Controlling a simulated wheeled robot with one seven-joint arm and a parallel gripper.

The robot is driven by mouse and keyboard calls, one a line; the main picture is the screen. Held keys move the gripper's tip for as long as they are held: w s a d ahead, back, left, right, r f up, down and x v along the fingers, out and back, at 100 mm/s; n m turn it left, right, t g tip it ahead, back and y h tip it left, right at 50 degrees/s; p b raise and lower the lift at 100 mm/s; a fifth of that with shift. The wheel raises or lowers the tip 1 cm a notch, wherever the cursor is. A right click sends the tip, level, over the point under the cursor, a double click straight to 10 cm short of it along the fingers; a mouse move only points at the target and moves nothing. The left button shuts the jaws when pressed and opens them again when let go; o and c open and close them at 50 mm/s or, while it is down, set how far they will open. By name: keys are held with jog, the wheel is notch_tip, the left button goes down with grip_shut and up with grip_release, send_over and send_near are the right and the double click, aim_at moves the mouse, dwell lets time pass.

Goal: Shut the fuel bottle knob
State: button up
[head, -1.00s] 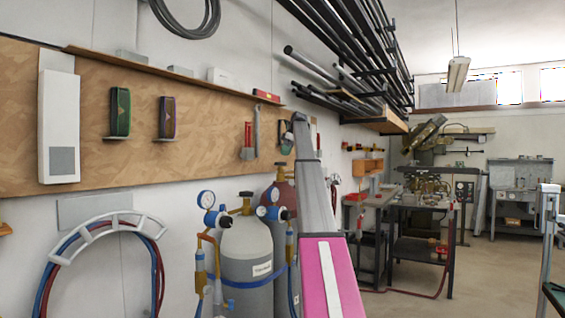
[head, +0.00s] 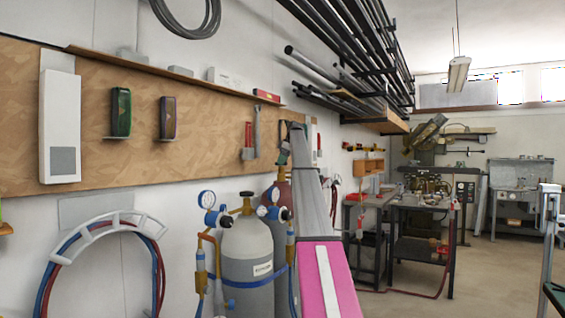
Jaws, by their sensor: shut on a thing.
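A maroon gas bottle (head: 271,196) stands against the wall, partly behind the grey bottle and my arm. The knob (head: 282,170) sits on its top, small and mostly covered. My gripper (head: 283,157) is at the top of this bottle and is shut on the knob. The jaws are small and dark here, and my arm hides their right side. How far the knob is turned cannot be told.
A hose rack (head: 105,222) hangs at left. A workbench (head: 423,208) stands at right, with open floor beyond.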

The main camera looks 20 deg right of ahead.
jog(key=m+t, duration=0.1)
jog(key=m, duration=0.2)
jog(key=shift+s, duration=0.15)
jog(key=m, duration=0.1)
jog(key=m+h, duration=0.1)
jog(key=m, duration=0.1)
jog(key=shift+a+m+t+h, duration=0.15)
jog(key=shift+m+t+h, duration=0.15)
jog(key=shift+t, duration=0.1)
jog(key=m+h, duration=0.1)
jog(key=m, duration=0.2)
jog(key=shift+a+t, duration=0.1)
jog(key=shift+t, duration=0.2)
jog(key=shift+m+h, duration=0.8)
jog(key=shift+m, duration=1.1)
jog(key=shift+a, duration=0.1)
jog(key=o, duration=0.9)
jog(key=shift+o, duration=0.2)
jog(key=shift+s+r, duration=0.1)
jog(key=shift+r, duration=0.05)
